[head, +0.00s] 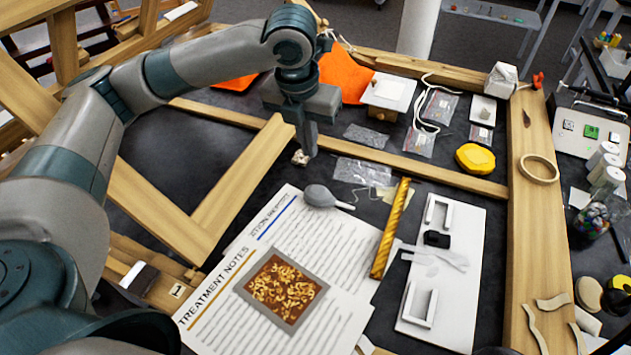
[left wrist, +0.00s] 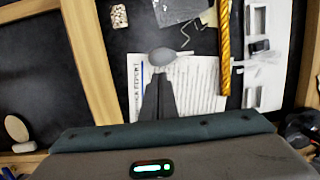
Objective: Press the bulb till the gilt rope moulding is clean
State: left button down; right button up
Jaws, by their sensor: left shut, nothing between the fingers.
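The grey bulb (head: 320,196) lies with its thin nozzle pointing right, at the top edge of the printed notes. It also shows in the left wrist view (left wrist: 162,57), just beyond my fingertips. The gilt rope moulding (head: 391,228) is a gold twisted strip lying to the right of the bulb; it shows in the left wrist view (left wrist: 225,45) too. My left gripper (head: 307,150) is shut and empty, pointing down, above and behind the bulb in the head view and apart from it. Its shut fingers (left wrist: 158,82) show in the left wrist view. My right gripper is not seen.
Printed treatment notes (head: 225,300) lie in front, with a brown and gold framed sample (head: 281,289) on them. A white board (head: 447,300) with brackets is at right. A wooden frame (head: 245,180) crosses the dark table.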

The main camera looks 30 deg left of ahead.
aim_at(317, 190)
pick_arm(q)
jog(key=shift+f, duration=0.1)
jog(key=w+f+p, duration=0.1)
jog(key=f, duration=0.3)
jog(key=f+p, duration=0.1)
jog(key=f, duration=0.4)
jog(key=w+f+p, duration=0.1)
jog(key=f, duration=0.3)
jog(key=shift+w+f, duration=0.15)
jog(key=shift+w, duration=0.15)
jog(key=shift+d+f, duration=0.1)
jog(key=shift+f, duration=0.05)
